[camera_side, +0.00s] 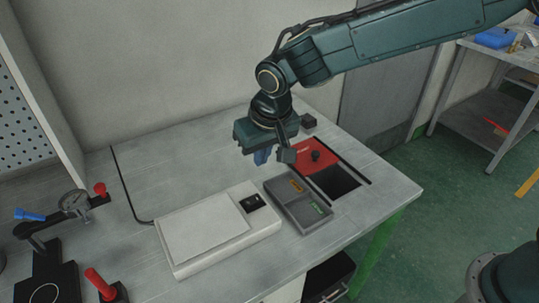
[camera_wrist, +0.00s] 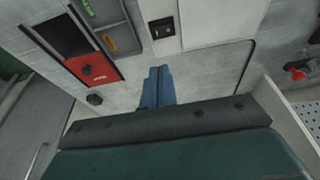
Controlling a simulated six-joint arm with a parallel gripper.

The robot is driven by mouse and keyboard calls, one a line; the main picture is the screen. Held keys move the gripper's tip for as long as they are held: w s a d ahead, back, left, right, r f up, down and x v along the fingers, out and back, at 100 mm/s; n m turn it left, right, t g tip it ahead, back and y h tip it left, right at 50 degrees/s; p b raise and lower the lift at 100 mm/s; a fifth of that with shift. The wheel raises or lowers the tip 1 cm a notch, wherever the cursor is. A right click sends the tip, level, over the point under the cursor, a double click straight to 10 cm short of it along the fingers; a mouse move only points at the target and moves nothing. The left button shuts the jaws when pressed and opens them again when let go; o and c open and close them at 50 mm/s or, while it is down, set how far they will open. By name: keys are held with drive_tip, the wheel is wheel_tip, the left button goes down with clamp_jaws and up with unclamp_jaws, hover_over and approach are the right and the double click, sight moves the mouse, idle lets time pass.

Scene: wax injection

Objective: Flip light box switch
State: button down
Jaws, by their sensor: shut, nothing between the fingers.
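The light box (camera_side: 205,233) is a flat white box lying on the grey table, with a black switch (camera_side: 253,202) near its back right corner. In the wrist view the switch (camera_wrist: 162,28) is a small black square near the top middle, beside the pale light box panel (camera_wrist: 222,18). My gripper (camera_side: 262,157) hangs above the table behind the light box, apart from the switch. Its blue fingers (camera_wrist: 158,72) are together with nothing between them, and they point toward the switch side in the wrist view.
A grey tray (camera_side: 277,189) with an orange and a green item stands right of the light box. Behind it lies a red sliding panel (camera_side: 310,149) beside a dark opening (camera_side: 334,182). A cable runs left of the box. Red-handled tools stand at left. The table behind the box is clear.

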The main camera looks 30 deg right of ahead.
drive_tip(key=shift+f, duration=0.2)
hover_over(255, 198)
drive_tip(key=s, duration=0.1)
wheel_tip(255, 198, down, 11)
drive_tip(key=shift+f, duration=1.1)
drive_tip(key=shift+d+f, duration=0.1)
